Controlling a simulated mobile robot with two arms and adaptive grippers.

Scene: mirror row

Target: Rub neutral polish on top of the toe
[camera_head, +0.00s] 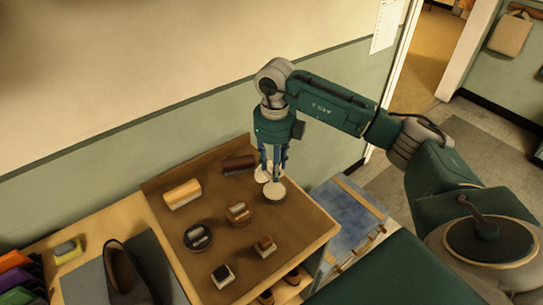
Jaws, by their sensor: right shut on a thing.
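My right gripper (274,166) reaches straight down over the brown mat and is shut on a small pale thing (262,175), perhaps a cloth or pad; the fingers partly hide it. Just below and touching or nearly touching it in the picture is a round tin with a pale top (275,190), which looks like the neutral polish. A dark shoe (122,272) lies on a grey mat at the lower left, far from the gripper, partly cut off by the frame's bottom edge. My left gripper is out of view.
The brown mat (215,180) also bears a light wooden brush (182,194), a dark brush (239,164), a dark tin (198,237) and small blocks or daubers (238,212). A yellow-grey sponge (68,250) lies left of the shoe. A wall stands behind; a blue box (348,218) is at right.

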